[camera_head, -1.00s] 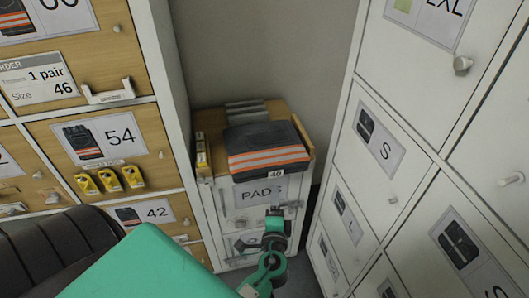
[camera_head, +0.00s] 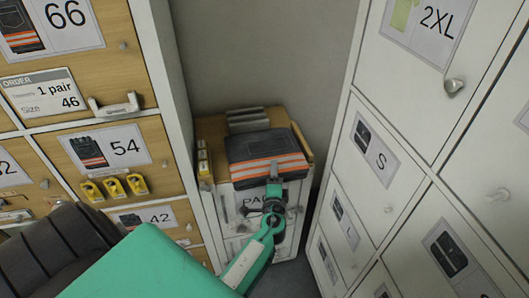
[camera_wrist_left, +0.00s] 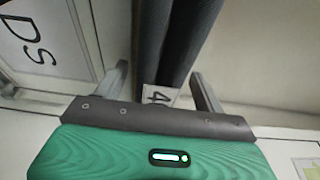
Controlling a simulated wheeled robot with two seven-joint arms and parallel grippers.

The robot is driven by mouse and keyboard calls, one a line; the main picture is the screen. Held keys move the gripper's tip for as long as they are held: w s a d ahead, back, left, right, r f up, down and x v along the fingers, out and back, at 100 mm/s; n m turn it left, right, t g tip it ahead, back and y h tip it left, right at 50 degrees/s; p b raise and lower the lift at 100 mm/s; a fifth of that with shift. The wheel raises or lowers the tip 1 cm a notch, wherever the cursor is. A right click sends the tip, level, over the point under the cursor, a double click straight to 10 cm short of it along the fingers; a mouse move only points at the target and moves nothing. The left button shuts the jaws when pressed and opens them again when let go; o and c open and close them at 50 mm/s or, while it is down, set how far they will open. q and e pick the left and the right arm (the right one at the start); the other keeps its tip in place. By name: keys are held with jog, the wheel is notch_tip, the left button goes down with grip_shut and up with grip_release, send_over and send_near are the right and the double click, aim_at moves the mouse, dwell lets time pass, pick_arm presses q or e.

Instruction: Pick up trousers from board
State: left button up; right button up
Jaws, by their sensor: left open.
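The folded dark trousers (camera_head: 262,145) with orange and pale stripes lie on the wooden top, or board (camera_head: 214,135), of a low cabinet. My left gripper (camera_head: 274,183) is at their front edge, over the label spot. In the left wrist view my left gripper (camera_wrist_left: 160,76) is open, one finger on each side of the dark trouser edge (camera_wrist_left: 178,40). A small white tag (camera_wrist_left: 158,96) showing a "4" hangs there, partly hidden. I cannot tell whether the fingers touch the cloth. My right gripper is not in view.
Wooden drawers with size labels (camera_head: 105,147) stand at left and white lockers (camera_head: 395,100) at right. The cabinet sits in the narrow gap between them.

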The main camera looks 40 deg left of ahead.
pick_arm(q)
jog(key=shift+w+a, duration=0.35)
jog(key=shift+w, duration=0.15)
jog(key=c, duration=1.3)
grip_shut()
jog(key=shift+r, duration=0.1)
